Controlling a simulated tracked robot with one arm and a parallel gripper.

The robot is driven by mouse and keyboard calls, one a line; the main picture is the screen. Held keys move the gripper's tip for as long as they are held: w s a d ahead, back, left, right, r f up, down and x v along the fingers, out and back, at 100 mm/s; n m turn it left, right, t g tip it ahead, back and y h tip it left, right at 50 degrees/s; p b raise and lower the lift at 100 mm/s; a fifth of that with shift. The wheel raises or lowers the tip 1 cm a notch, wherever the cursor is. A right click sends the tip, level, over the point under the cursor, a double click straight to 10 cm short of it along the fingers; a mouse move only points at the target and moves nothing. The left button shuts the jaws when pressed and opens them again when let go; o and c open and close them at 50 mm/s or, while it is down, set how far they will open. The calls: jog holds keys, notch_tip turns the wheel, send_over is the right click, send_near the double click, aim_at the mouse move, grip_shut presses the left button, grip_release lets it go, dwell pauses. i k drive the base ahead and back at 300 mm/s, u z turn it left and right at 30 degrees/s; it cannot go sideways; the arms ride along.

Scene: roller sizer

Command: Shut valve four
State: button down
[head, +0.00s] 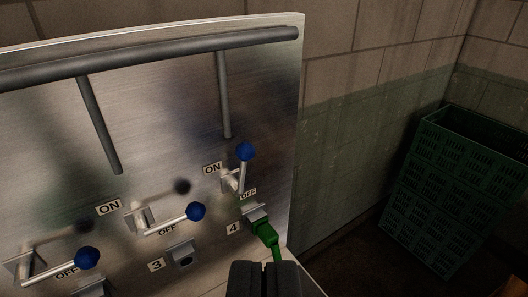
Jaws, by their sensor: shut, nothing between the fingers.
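Valve four's lever (243,174) shows in the head view at the right of a metal panel (160,105). It has a blue ball knob (246,152) and points up, with the ON label (212,168) to its left and an OFF label (248,193) below. A green connector (264,231) is plugged into the port beside the label 4 (233,228). My gripper (264,268) is shut and empty at the bottom of the view, below the lever and in front of the connector's lower end. It appears apart from the lever.
Two more blue-knobbed levers (172,219) (60,268) lie to the left, pointing sideways near OFF labels. Valve three's port (184,258) is empty. A dark pipe (150,59) crosses the panel's top. Green crates (448,190) stand on the floor at the right.

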aim_at(245, 151)
jog(key=z, duration=0.2)
jog(key=i, duration=0.25)
jog(key=u, duration=1.35)
jog(key=k, duration=1.3)
jog(key=z, duration=0.65)
jog(key=i, duration=1)
